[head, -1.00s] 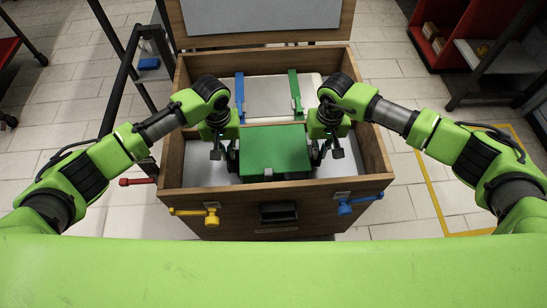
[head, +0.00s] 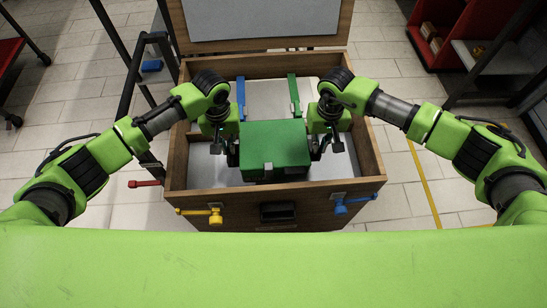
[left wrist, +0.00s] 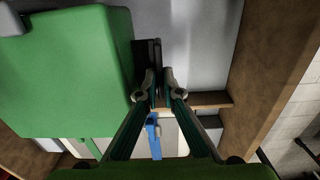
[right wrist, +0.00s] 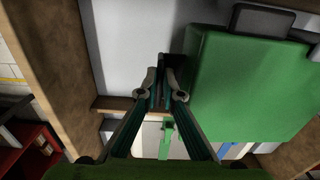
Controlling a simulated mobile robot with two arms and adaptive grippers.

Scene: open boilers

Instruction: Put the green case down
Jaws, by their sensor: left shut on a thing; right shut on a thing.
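The green case (head: 275,146) is level between my two grippers, over the front part of the open wooden box (head: 174,165). Its top and some of its front face show in the head view. My left gripper (head: 223,147) is shut on a dark handle (left wrist: 147,55) at the case's left side. My right gripper (head: 326,146) is shut on the handle at its right side; those fingers (right wrist: 165,82) partly hide that handle. The case's underside is hidden, so I cannot tell its exact height above the box's grey floor (head: 205,168).
The box's lid (head: 262,18) stands open behind. A blue strap (head: 240,96) and a green strap (head: 294,96) lie at the back compartment. A yellow latch (head: 213,216) and a blue latch (head: 341,207) are on the box front. A red shelf (head: 445,40) stands right.

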